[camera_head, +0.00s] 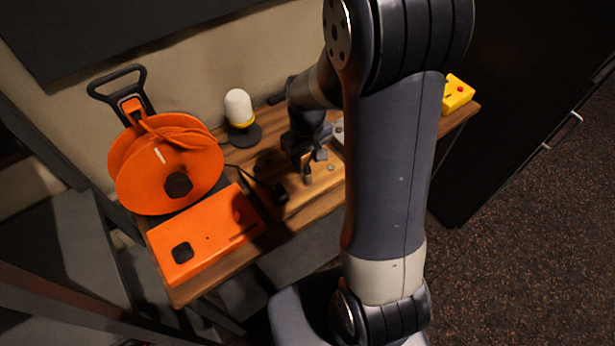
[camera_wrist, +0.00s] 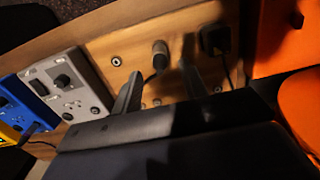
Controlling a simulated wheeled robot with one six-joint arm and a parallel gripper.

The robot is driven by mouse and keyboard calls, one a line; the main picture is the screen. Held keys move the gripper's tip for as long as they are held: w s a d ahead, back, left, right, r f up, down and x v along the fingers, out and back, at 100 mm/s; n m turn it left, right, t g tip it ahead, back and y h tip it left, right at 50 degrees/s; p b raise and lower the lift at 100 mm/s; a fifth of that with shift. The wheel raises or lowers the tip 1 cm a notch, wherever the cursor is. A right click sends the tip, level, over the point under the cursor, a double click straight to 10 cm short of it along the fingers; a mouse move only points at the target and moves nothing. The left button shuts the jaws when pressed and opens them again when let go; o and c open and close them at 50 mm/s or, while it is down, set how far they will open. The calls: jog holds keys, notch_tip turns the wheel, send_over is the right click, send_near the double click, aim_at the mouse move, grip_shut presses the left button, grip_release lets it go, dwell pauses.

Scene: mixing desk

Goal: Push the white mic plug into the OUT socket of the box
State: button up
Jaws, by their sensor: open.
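My gripper (camera_wrist: 162,72) is open, one finger on each side of the plug's line, with no visible contact. In the head view my gripper (camera_head: 309,160) is low over the board, partly hidden by my arm. A grey box (camera_wrist: 94,85) with a black knob and round fittings lies left of the gripper in the wrist view. No OUT label is legible.
A black block with a cable (camera_wrist: 215,40) sits close right of the plug. A blue box (camera_wrist: 38,110) and a yellow box (camera_head: 457,92) lie beyond the grey one. An orange reel (camera_head: 140,185), an orange case (camera_head: 190,250) and a white-domed lamp (camera_head: 239,107) crowd the desk's left side.

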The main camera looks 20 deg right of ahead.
aim_at(307, 169)
notch_tip(307, 169, down, 7)
jog(key=b, duration=0.4)
jog(key=shift+r+b, duration=0.15)
jog(key=shift+b, duration=0.15)
jog(key=shift+c, duration=0.5)
dwell(0.4)
grip_shut()
jog(key=shift+r, duration=0.15)
jog(key=shift+r+p, duration=2.2)
jog(key=shift+r, duration=0.75)
